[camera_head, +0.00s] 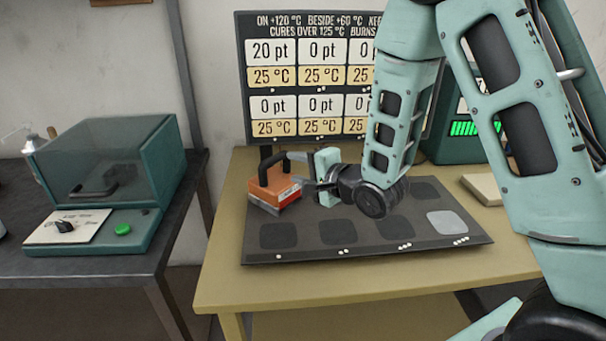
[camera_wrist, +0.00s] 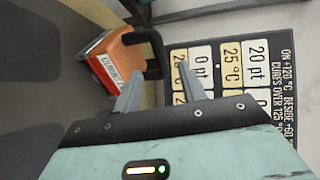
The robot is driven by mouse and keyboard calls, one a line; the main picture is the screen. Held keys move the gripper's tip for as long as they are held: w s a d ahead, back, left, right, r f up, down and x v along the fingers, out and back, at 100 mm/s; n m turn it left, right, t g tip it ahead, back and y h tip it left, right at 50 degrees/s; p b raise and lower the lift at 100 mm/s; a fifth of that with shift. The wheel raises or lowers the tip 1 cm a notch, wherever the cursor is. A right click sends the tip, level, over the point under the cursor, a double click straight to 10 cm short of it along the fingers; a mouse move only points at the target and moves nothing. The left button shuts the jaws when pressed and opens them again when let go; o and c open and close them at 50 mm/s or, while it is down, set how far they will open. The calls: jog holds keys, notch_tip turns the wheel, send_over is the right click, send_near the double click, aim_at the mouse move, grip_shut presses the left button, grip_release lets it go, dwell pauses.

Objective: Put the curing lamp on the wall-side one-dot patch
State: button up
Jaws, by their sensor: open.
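The curing lamp (camera_head: 272,190) is an orange box with a pale lower band and a black handle. It stands upright at the back left of the dark patch board (camera_head: 262,257), in the wall-side row above the one-dot mark; its base hides most of whatever lies under it. My gripper (camera_head: 298,170) is open just right of the lamp, its fingers pointing left at handle height. In the wrist view the lamp (camera_wrist: 118,62) is ahead, and the end of its handle shows between the spread fingertips (camera_wrist: 160,68). I cannot tell whether they touch it.
The front-row patches are bare; the rightmost (camera_head: 447,222) is lighter. My arm hides part of the back row. A display board (camera_head: 310,75) stands behind, reading 20 pt at top left. A glass-lidded teal box (camera_head: 110,165) stands on the left table.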

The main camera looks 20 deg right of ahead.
jog(key=s+a+f+n+g+h, duration=0.2)
jog(key=s+a+n+g, duration=0.7)
jog(key=s+n, duration=0.45)
jog(key=s+r+n+g+h, duration=0.2)
jog(key=s+n+g, duration=0.3)
jog(key=s, duration=1.3)
jog(key=n+h, duration=0.1)
jog(key=n, duration=0.2)
jog(key=shift+s+a+g, duration=0.25)
jog(key=shift+s+g, duration=0.15)
